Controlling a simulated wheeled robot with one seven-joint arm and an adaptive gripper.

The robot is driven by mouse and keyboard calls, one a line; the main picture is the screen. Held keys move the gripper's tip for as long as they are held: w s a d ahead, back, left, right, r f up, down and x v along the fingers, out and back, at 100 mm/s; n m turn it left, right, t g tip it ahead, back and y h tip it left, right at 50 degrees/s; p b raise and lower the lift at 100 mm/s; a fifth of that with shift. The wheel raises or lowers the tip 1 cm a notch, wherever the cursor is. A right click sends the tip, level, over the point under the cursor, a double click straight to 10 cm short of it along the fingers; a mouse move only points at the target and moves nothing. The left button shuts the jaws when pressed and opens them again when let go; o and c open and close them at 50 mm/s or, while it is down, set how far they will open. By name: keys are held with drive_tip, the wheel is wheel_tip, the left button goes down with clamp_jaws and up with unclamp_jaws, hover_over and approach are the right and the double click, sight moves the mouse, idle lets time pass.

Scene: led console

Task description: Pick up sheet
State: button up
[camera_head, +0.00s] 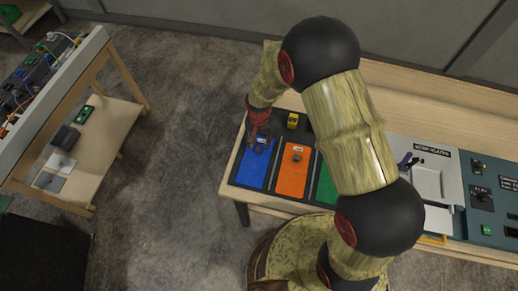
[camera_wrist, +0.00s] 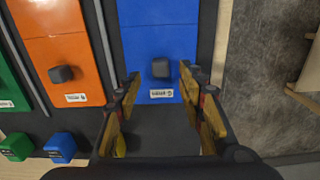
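A blue sheet-like panel (camera_head: 252,176) with a dark knob (camera_wrist: 161,68) and a white label lies at the left end of the table; it also shows in the wrist view (camera_wrist: 160,38). My gripper (camera_head: 259,143) is over its far end. In the wrist view my gripper (camera_wrist: 160,84) is open, with one finger to each side of the panel's label end. Nothing shows between the fingers except the knob and label; contact cannot be told. A white sheet-like piece (camera_head: 437,219) lies at the right. Which flat piece is the task's sheet cannot be told.
Orange (camera_head: 292,183) and green (camera_head: 325,189) panels lie beside the blue one. A yellow block (camera_head: 292,121) stands behind them. A white tray (camera_head: 427,182) and a dark console (camera_head: 482,205) are at right. A cable-covered bench (camera_head: 92,48) stands at left, across open floor.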

sight(259, 148)
drive_tip(key=shift+w+f, duration=0.1)
drive_tip(key=shift+f, duration=1.35)
drive_tip(key=shift+c, duration=1.3)
drive_tip(key=c, duration=0.7)
clamp_jaws()
